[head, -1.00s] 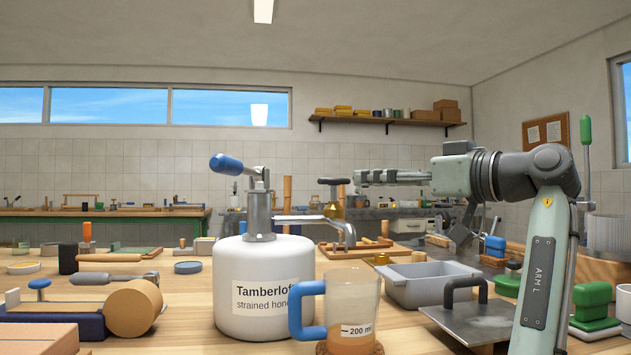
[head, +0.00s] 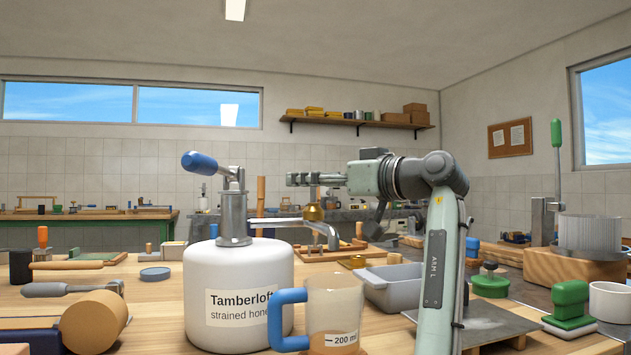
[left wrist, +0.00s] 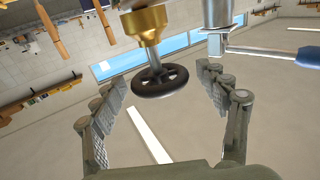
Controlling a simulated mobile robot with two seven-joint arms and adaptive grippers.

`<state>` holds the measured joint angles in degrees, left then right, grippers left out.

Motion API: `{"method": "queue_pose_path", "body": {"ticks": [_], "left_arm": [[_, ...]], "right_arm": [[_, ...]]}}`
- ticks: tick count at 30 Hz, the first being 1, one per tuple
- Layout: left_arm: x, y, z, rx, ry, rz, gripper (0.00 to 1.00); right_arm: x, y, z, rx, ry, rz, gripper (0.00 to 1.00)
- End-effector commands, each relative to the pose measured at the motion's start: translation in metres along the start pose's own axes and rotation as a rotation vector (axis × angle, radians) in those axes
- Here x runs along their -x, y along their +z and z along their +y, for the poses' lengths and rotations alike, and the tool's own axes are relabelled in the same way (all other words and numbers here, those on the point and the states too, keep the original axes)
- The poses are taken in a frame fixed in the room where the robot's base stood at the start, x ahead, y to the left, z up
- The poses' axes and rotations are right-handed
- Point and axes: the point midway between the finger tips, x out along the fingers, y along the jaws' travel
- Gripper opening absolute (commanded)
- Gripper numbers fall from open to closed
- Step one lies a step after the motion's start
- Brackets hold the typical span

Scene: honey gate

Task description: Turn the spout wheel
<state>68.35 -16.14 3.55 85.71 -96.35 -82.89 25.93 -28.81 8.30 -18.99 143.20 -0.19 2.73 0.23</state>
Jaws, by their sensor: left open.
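The spout wheel, a dark ring (left wrist: 160,80) on a brass valve body, shows between my open fingers in the left wrist view. In the head view the brass valve (head: 313,213) shows just below my left gripper (head: 292,180), whose fingers hide the wheel. The left gripper (left wrist: 160,85) is open, with one finger on each side of the wheel and gaps visible. My right gripper is not in view.
The canister's blue-gripped lever (head: 203,163) rises left of my fingers. A grey tub (head: 392,287) stands behind my left arm. A wooden mallet (head: 95,321) lies at front left. Green-handled tools (head: 570,300) and a metal cylinder (head: 590,233) are at right.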

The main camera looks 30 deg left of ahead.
Motion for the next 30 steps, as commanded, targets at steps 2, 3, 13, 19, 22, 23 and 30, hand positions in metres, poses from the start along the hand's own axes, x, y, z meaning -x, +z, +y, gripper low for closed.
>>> {"method": "queue_pose_path", "body": {"ticks": [2,3,13,19,22,23,30], "left_arm": [[-0.0022,-0.0002,0.0001,0.000,0.000,0.000,0.74],[-0.0025,-0.0003,0.0001,0.000,0.001,0.001,0.74],[-0.0021,-0.0002,0.0002,-0.001,0.001,0.001,0.54],[-0.0019,-0.0002,0.0002,-0.001,0.001,0.001,0.29],[-0.0019,-0.0001,0.0003,-0.001,0.001,0.001,0.24],[-0.0019,-0.0001,0.0002,-0.001,0.002,0.001,0.24],[-0.0017,0.0008,-0.0005,0.001,0.048,0.000,0.24]], "right_arm": [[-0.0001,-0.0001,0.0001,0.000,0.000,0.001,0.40],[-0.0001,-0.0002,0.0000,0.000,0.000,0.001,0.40],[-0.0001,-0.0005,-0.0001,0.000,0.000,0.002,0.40],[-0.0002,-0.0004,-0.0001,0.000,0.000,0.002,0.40],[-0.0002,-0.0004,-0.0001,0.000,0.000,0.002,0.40],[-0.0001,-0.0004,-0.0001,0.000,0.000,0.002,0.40],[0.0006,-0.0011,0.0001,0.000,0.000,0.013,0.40]]}}
